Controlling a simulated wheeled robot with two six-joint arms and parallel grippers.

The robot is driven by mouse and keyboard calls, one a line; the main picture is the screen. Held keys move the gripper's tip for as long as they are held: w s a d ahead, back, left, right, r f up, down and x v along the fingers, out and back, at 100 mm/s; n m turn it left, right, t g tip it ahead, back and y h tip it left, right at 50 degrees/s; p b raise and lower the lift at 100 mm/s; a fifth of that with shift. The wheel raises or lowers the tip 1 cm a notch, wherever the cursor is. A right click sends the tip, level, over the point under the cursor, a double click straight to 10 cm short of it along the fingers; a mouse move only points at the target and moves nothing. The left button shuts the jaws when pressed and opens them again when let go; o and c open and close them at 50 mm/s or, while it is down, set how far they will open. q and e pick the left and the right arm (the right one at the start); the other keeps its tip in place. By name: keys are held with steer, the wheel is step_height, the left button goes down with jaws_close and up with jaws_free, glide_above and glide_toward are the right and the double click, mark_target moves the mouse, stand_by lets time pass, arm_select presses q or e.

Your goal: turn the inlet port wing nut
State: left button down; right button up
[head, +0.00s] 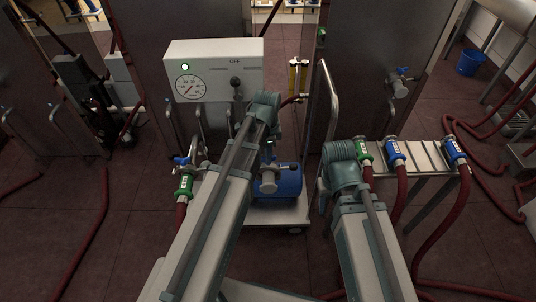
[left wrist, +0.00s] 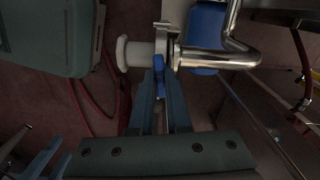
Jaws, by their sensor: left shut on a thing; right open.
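The blue inlet port wing nut (left wrist: 158,72) sits on a metal clamp (left wrist: 163,42) between a white flanged end (left wrist: 131,53) and a shiny steel pipe (left wrist: 215,57). My left gripper (left wrist: 157,88) is shut on the wing nut from below in the left wrist view. In the head view my left gripper (head: 268,152) is over the port (head: 268,184) in front of the blue pump (head: 288,184); its fingers and the nut are mostly hidden by my wrist. My right gripper (head: 345,160) is to the right, apart from the pump; its fingers are hidden in the head view.
A control box (head: 214,70) with a gauge and green light stands behind the pump. A green-collared hose end (head: 185,185) hangs at left. A rack (head: 425,156) at right holds several red hoses with green or blue collars. A blue bucket (head: 469,62) is far back.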

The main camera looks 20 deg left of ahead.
stand_by(0.5)
arm_select(q)
steer(key=c, duration=0.9)
jaws_free()
steer(key=shift+r, duration=0.15)
step_height(320, 180, up, 14)
steer(key=p, duration=1.4)
steer(key=shift+f, duration=0.25)
steer(key=s+d+r+n+p, duration=0.2)
steer(key=s+d+n, duration=0.1)
steer(key=s, duration=0.1)
steer(key=s+d+r+n+y+p, duration=0.1)
steer(key=s+d+r+n, duration=0.1)
steer(key=s+d+n, duration=0.1)
steer(key=s+d+r+n+p, duration=0.2)
steer(key=s+d+n, duration=0.1)
steer(key=s, duration=0.3)
steer(key=shift+s+d+p, duration=0.35)
steer(key=shift+s+d, duration=0.05)
steer(key=shift+d, duration=0.3)
